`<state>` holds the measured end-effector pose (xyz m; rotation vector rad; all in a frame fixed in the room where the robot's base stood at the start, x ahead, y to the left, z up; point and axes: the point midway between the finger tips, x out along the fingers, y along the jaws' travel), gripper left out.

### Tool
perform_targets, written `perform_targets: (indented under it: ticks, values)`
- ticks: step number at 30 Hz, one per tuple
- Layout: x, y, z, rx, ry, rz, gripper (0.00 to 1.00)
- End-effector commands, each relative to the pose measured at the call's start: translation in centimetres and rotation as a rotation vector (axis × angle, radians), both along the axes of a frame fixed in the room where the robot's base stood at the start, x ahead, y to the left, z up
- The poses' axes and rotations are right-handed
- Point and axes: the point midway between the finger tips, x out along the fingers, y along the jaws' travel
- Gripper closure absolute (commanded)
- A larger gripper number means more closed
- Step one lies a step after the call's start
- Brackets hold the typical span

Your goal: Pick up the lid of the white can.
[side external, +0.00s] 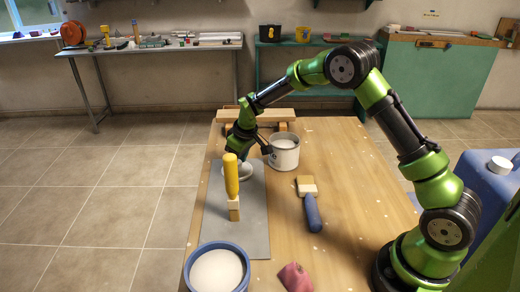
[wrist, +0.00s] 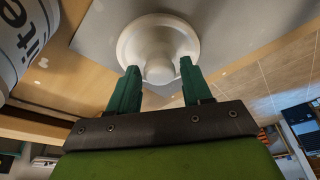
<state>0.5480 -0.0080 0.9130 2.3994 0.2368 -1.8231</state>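The white lid (side external: 243,178), round with a central knob, lies on the grey sheet at the table's far part. In the wrist view the lid (wrist: 130,42) is just beyond my fingertips. My gripper (wrist: 158,68) is open, with its two green fingers apart and the lid's knob between their tips, a small gap showing on each side. In the side view my gripper (side external: 240,160) is low over the lid, its tips partly hidden. The white can (side external: 285,156) stands open to the right of the lid; part of it (wrist: 22,40) shows at the wrist view's upper left.
A blue bucket (side external: 190,284) and a red cloth (side external: 295,278) are at the near edge. Wooden boards (side external: 262,115) lie behind.

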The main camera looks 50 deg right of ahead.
Motion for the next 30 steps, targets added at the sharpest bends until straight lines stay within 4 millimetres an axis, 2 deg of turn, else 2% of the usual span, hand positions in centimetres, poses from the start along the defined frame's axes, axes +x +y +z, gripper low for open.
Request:
perform_targets:
  ticks: [1, 8, 20, 23, 27, 30]
  values:
    - [0.0, 0.0, 0.0, 0.0, 0.0, 0.0, 0.59]
    - [0.0, 0.0, 0.0, 0.0, 0.0, 0.0, 0.94]
    - [0.0, 0.0, 0.7, -0.001, -0.002, 0.001, 0.94]
    - [0.0, 0.0, 1.6, 0.0, -0.002, 0.0, 0.94]
    - [0.1, 0.0, 3.8, 0.0, -0.004, 0.0, 0.94]
    - [-1.9, 0.0, 3.8, 0.001, 0.002, -0.001, 0.94]
